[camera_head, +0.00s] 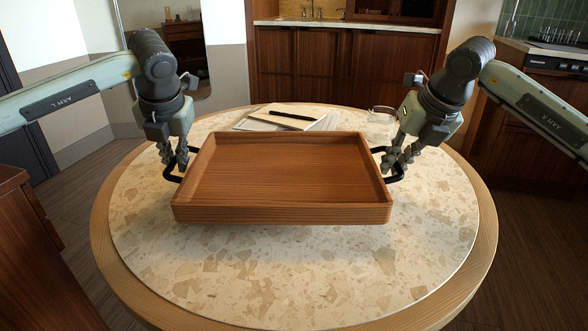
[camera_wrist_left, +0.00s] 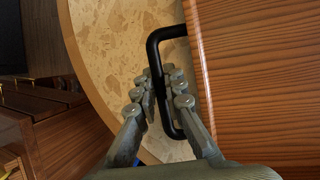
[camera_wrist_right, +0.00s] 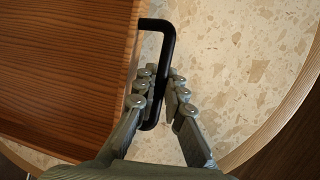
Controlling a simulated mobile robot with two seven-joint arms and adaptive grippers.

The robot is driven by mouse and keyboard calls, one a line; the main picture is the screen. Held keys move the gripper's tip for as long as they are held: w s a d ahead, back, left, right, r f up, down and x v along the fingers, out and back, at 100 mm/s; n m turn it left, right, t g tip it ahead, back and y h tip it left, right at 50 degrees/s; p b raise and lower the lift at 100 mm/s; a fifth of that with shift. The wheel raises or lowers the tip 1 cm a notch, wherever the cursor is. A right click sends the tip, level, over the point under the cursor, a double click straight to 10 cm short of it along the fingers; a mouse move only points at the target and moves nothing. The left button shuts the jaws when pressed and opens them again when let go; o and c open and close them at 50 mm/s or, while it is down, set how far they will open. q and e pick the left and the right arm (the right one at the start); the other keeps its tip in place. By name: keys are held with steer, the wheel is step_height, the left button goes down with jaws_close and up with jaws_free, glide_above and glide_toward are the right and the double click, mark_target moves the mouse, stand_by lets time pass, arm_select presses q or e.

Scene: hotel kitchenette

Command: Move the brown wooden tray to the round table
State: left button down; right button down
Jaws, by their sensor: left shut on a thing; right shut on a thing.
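The brown wooden tray (camera_head: 283,214) is empty and held roughly level over the round table (camera_head: 420,262), which has a speckled stone top and a wooden rim. Whether its underside touches the table top is hard to tell; its front edge looks raised. My left gripper (camera_head: 177,168) is shut on the tray's black left handle, which also shows in the left wrist view (camera_wrist_left: 153,50). My right gripper (camera_head: 396,168) is shut on the black right handle, also seen in the right wrist view (camera_wrist_right: 168,50).
Behind the tray on the table lie a notepad (camera_head: 268,117) with a dark pen (camera_head: 293,115) and a clear glass (camera_head: 381,125) near my right gripper. The front of the table top is clear. Wooden cabinets (camera_head: 340,65) stand at the back.

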steer(key=shift+f, duration=0.1)
